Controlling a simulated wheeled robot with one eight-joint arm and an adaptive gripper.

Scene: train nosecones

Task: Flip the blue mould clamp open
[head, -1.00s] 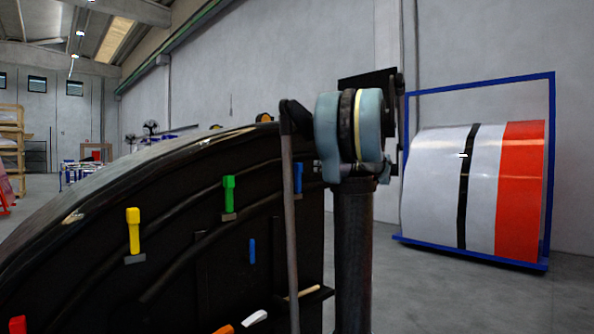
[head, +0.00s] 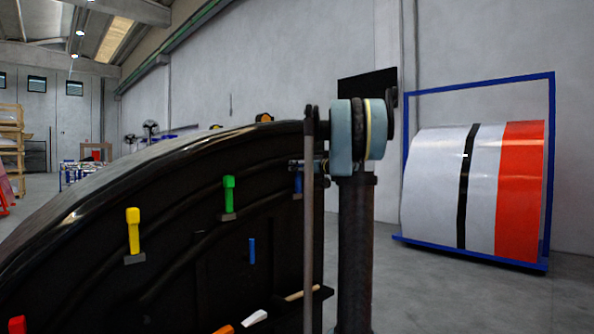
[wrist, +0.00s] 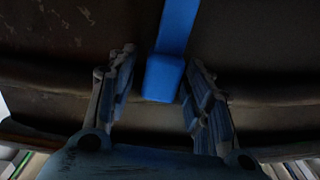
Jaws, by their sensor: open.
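The blue mould clamp (head: 298,184) is on the black mould's face near its upper right edge, partly hidden by my arm in the head view. In the wrist view the blue clamp (wrist: 164,78) comes down from the top, and its blocky end lies between my fingers. My gripper (wrist: 161,62) is open, with one finger on each side of the clamp and visible gaps on both sides. In the head view my gripper (head: 300,165) is small and partly hidden at the clamp's upper part. Whether it touches the clamp cannot be told.
The black mould (head: 180,270) fills the lower left. It carries a green clamp (head: 229,195), a yellow clamp (head: 133,232) and a smaller blue piece (head: 252,250). A blue-framed rack with a white and red panel (head: 520,190) stands at the right. Floor between is clear.

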